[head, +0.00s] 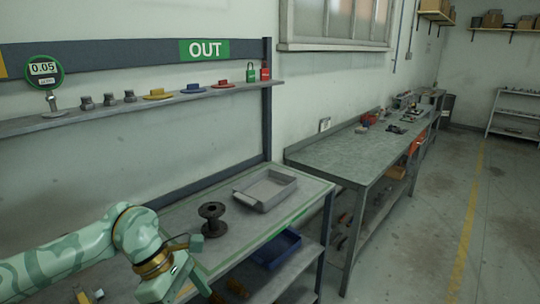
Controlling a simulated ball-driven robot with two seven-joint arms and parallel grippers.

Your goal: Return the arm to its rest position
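My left arm, camouflage green with gold rings, comes in from the lower left in the head view. My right arm and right gripper are not in view. A dark spool-shaped flanged part (212,219) stands upright on the bench (222,248), just right of and beyond my bent arm. A grey shallow tray (265,205) lies behind it and looks empty.
A wall shelf (75,121) holds a round gauge (44,73), small fittings, coloured handles and padlocks under a green OUT sign (205,49). A blue bin (277,248) sits below the bench. A second bench (345,158) stands to the right. The floor (425,235) there is clear.

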